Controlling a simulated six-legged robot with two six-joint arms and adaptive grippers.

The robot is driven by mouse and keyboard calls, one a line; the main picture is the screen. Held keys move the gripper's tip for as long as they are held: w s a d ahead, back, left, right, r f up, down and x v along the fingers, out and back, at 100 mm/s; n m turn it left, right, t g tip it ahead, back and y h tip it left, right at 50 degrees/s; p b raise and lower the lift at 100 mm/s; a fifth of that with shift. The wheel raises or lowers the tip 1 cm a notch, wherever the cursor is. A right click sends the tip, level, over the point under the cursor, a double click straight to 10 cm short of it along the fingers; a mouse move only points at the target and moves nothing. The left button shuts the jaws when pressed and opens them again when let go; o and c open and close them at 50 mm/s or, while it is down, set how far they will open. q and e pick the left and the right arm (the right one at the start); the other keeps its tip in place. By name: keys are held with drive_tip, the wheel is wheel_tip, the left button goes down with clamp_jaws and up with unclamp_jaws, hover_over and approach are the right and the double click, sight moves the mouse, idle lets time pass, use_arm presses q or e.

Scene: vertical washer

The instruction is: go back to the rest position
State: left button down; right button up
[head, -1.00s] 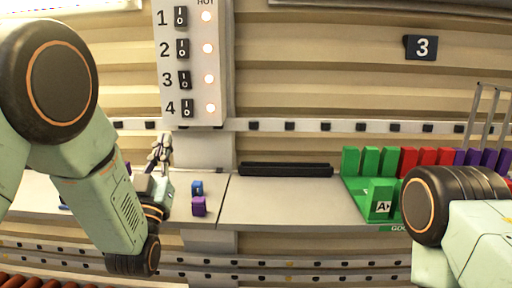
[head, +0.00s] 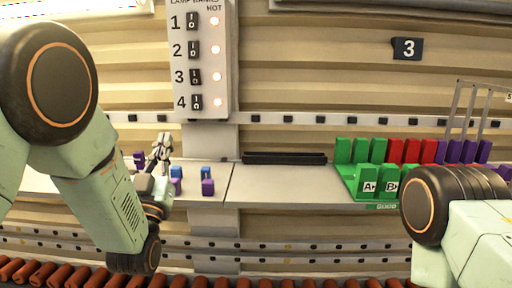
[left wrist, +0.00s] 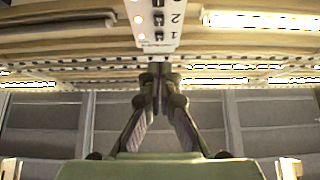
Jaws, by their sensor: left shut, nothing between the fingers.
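My left gripper (head: 161,141) is in the left of the head view, pointing up in front of the ribbed wall, below the lamp switch panel. Its fingers are closed together and hold nothing. In the left wrist view its fingertips (left wrist: 159,70) meet at the centre, with the panel beyond them. My right arm comes in at the lower right of the head view; its gripper is outside the frame.
The switch panel (head: 202,60) has several lit lamps. Blue and purple blocks (head: 208,187) sit on the shelf (head: 265,187) near my left gripper. A black bar (head: 285,158) and a green rack (head: 385,207) with coloured blocks are farther right. Red rollers (head: 180,281) run along the bottom.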

use_arm(q)
drive_tip(key=s+a+f+g+b, duration=0.1)
drive_tip(key=s+f+g, duration=0.25)
drive_tip(key=f, duration=0.75)
drive_tip(key=s+f+g+b, duration=0.2)
drive_tip(key=f+g, duration=0.3)
drive_tip(key=f, duration=0.5)
drive_tip(key=s+a+f+g+b, duration=0.1)
drive_tip(key=s+f+g, duration=0.25)
drive_tip(key=f, duration=0.75)
drive_tip(key=s+f+g+b, duration=0.5)
drive_tip(key=s+f, duration=0.9)
drive_tip(key=s, duration=0.3)
drive_tip(key=s+a+f+g+b, duration=0.1)
drive_tip(key=s+f+g+b, duration=0.5)
drive_tip(key=s+f, duration=0.9)
drive_tip(key=shift+s+n+g+y, duration=0.3)
drive_tip(key=shift+s+n+g, duration=0.1)
drive_tip(key=shift+s+g, duration=0.7)
use_arm(e)
wheel_tip(320, 180, down, 15)
drive_tip(key=shift+s, duration=0.15)
